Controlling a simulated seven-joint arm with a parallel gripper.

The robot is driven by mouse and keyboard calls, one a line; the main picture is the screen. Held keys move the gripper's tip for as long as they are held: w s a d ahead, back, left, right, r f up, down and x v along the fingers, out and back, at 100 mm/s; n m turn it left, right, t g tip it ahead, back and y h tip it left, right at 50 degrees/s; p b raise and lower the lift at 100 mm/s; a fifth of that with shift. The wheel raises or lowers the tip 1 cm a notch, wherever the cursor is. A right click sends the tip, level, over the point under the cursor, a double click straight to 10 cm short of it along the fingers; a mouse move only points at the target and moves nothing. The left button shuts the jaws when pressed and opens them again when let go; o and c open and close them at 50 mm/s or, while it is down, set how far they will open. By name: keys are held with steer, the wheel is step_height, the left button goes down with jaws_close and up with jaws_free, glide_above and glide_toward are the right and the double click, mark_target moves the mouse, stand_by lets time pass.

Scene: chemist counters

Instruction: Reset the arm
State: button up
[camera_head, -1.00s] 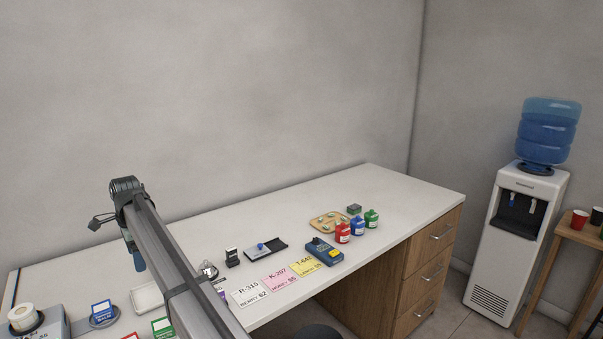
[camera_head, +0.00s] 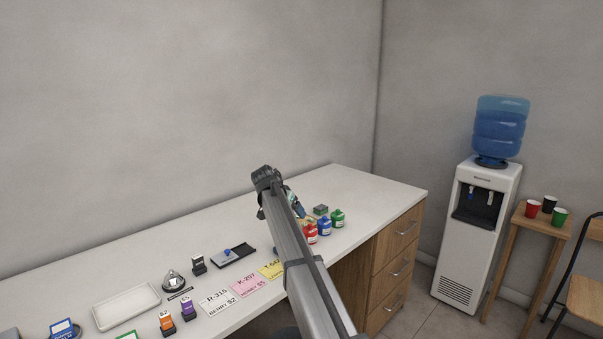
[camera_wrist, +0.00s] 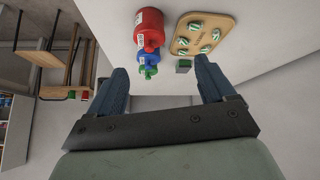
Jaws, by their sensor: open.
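My gripper (camera_wrist: 160,88) is open in the wrist view, with its two blue fingers spread and nothing between them. Beyond the fingers are a red bottle (camera_wrist: 149,28), a blue bottle, a green bottle (camera_wrist: 149,71) and a wooden board with green-striped pieces (camera_wrist: 181,46). In the head view my arm (camera_head: 300,265) reaches up over the counter (camera_head: 180,225), and its far end hangs near the red, blue (camera_head: 324,227) and green (camera_head: 338,218) bottles. The arm hides most of the board there; the fingers show only partly.
On the counter are a white tray (camera_head: 127,306), a bell (camera_head: 174,281), stamps (camera_head: 187,308), an ink pad (camera_head: 233,257) and paper labels (camera_head: 243,286). A water cooler (camera_head: 478,240) stands right, beside a small table with cups (camera_head: 560,215).

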steer(key=w+d+f+n+h, duration=0.1)
steer(key=d+f+n+h, duration=0.15)
steer(key=d, duration=1.95)
steer(key=s+d+f+n+g, duration=0.1)
steer(key=s+d+f, duration=0.2)
steer(key=f, duration=0.5)
steer(key=s+d+f+g, duration=0.1)
steer(key=s+d+f, duration=0.15)
steer(key=f, duration=0.45)
steer(key=s+a+f+n+g+y, duration=0.25)
steer(key=s+f+g, duration=0.25)
steer(key=s+f, duration=2.5)
steer(key=s+a+f+g+y, duration=0.1)
steer(key=s+f, duration=0.3)
steer(key=s, duration=0.9)
steer(key=s+a+f+g+y, duration=0.1)
steer(key=s+f, duration=0.3)
steer(key=s, duration=0.9)
steer(key=s+a+f+g+y, duration=0.2)
steer(key=s+f+g, duration=0.1)
steer(key=s, duration=1)
steer(key=shift+f+g+y, duration=0.3)
steer(key=shift+f, duration=0.15)
